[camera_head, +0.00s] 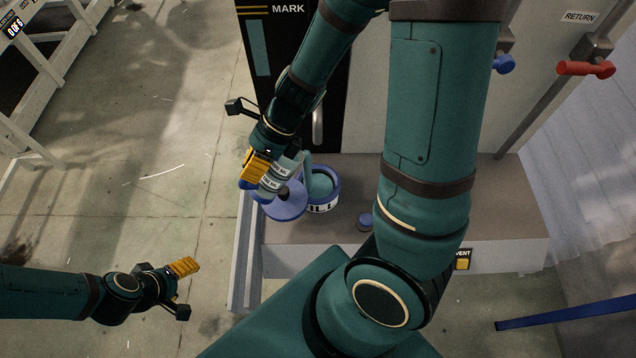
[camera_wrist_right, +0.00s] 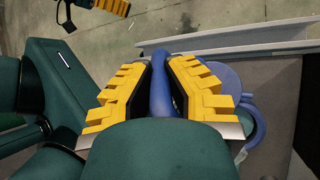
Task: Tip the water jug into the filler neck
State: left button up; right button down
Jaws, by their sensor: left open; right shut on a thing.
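The water jug (camera_head: 272,178) is a pale see-through vessel with printed labels and a blue round part (camera_head: 287,204). It looks tilted. My right gripper (camera_head: 257,166) is shut on its blue handle (camera_wrist_right: 161,85), which lies between the yellow fingers in the right wrist view. The filler neck (camera_head: 322,207) is a blue-rimmed ring with a partly covered label, just right of the jug. A pale teal curved part reaches from the jug toward it; I cannot tell whether water flows. My left gripper (camera_head: 184,268) is open and empty, low at the left over the floor.
The neck stands on a grey ledge (camera_head: 300,232) in front of a panel marked MARK. A small blue cap (camera_head: 365,221) sits on the ledge, right of the neck. Blue (camera_head: 503,64) and red (camera_head: 588,69) valve handles are at upper right. Open floor lies left.

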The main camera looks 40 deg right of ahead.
pick_arm(q)
jog(key=shift+w+r, duration=0.1)
jog(key=shift+r, duration=0.75)
pick_arm(e)
jog(key=shift+d+r+y, duration=0.25)
jog(key=shift+r+y, duration=0.25)
jog(key=shift+r, duration=0.45)
jog(key=f+b, duration=0.1)
jog(key=b, duration=0.1)
jog(key=f+y+b, duration=0.1)
jog(key=shift+d+f+b, duration=0.1)
jog(key=shift+d+b, duration=0.15)
jog(key=shift+b, duration=0.1)
jog(key=shift+f+b, duration=0.3)
jog(key=shift+b, duration=0.4)
jog(key=shift+d+f+y+b, duration=0.15)
jog(key=shift+y+b, duration=0.25)
jog(key=shift+b, duration=0.2)
pick_arm(q)
notch_tip(320, 180, down, 7)
pick_arm(e)
jog(key=shift+r, duration=0.2)
pick_arm(q)
jog(key=shift+d+f, duration=0.1)
jog(key=shift+d, duration=0.1)
pick_arm(e)
jog(key=shift+s+d+r+t+y, duration=0.1)
jog(key=shift+d+t+y, duration=0.1)
jog(key=shift+t+y, duration=0.1)
